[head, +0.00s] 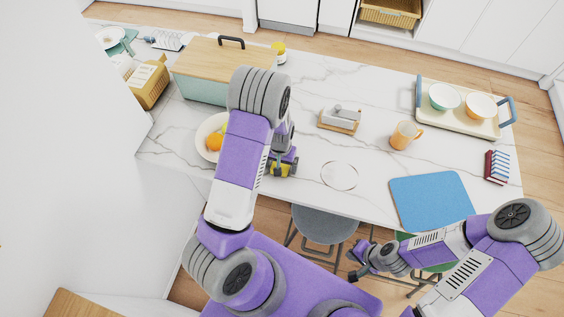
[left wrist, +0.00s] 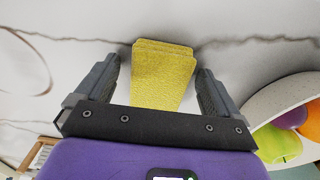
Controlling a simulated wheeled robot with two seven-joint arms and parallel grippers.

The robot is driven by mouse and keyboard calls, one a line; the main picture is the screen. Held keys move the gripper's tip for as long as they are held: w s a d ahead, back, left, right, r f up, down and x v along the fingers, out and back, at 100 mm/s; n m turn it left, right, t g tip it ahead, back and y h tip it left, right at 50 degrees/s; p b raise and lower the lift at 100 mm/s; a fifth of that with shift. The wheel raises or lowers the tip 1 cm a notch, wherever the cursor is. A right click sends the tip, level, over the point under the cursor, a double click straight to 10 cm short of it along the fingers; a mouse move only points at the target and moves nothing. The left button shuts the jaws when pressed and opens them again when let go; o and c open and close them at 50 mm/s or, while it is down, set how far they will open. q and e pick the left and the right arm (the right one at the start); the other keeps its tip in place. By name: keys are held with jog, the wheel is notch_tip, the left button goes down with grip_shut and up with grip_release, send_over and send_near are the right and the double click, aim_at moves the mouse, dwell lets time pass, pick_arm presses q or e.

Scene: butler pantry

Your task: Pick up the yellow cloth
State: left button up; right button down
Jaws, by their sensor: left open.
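The yellow cloth (left wrist: 163,75) lies on the white marble top, looking like a folded stack in the left wrist view. My left gripper (left wrist: 158,72) is open, with one finger on each side of the cloth and a gap on both sides. In the head view the cloth (head: 275,170) shows only as a small yellow patch, mostly hidden by my left gripper (head: 283,165). My right gripper (head: 357,268) hangs off the near side of the counter, away from the cloth; its jaw opening is too small to judge.
A white bowl (left wrist: 262,108) of fruit stands close to the right of my left gripper in the left wrist view. A wood-lidded box (head: 205,62), a butter dish (head: 340,118), an orange mug (head: 404,135) and a blue mat (head: 430,198) are on the counter. Stools stand at the near edge.

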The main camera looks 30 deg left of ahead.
aim_at(281, 165)
pick_arm(q)
jog(key=c, duration=1.1)
jog(key=shift+r, duration=0.15)
jog(key=shift+c, duration=0.2)
notch_tip(281, 165, up, 10)
